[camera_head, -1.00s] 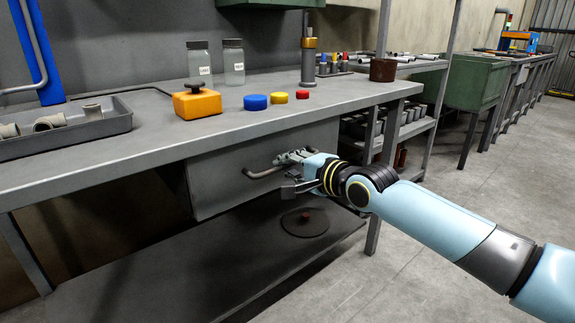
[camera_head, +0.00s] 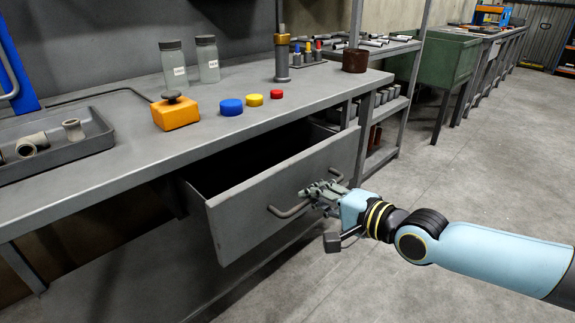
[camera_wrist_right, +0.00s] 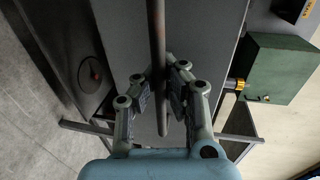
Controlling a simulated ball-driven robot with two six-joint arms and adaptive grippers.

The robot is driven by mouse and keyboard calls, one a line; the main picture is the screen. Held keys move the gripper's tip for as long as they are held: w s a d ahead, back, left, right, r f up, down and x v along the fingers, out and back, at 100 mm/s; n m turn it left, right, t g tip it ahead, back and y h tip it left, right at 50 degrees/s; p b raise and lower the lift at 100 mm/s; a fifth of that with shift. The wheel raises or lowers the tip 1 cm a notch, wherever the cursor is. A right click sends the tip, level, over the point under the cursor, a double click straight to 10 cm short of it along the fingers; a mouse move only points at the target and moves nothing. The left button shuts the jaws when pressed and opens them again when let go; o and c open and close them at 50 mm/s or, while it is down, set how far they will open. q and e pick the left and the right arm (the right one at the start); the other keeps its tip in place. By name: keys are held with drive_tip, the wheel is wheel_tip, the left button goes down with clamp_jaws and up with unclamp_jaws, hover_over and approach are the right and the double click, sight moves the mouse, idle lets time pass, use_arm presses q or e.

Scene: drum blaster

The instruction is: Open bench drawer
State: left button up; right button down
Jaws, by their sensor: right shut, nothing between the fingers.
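The grey bench drawer (camera_head: 245,222) is pulled out from under the workbench, with its dark inside showing behind the front panel. Its bar handle (camera_head: 289,212) runs across the front. In the right wrist view, the handle (camera_wrist_right: 158,35) runs down to the fingertips (camera_wrist_right: 163,90), with the drawer front (camera_wrist_right: 210,35) behind. Whether the fingers touch the bar is not clear. My left gripper is not in view.
The workbench top (camera_head: 130,150) carries an orange box (camera_head: 176,114), blue (camera_head: 231,107), yellow (camera_head: 253,100) and red (camera_head: 277,94) discs, two jars and a grey tray (camera_head: 95,140) of pipe fittings. A table leg (camera_head: 362,140) stands right of the drawer. The floor at right is clear.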

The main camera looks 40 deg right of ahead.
drive_tip(key=f+p+v, duration=0.1)
drive_tip(key=v, duration=0.7)
drive_tip(key=shift+s+f, duration=0.35)
drive_tip(key=shift+s, duration=0.15)
drive_tip(key=c, duration=1.4)
unclamp_jaws()
drive_tip(key=v, duration=1.2)
drive_tip(key=shift+a, duration=0.1)
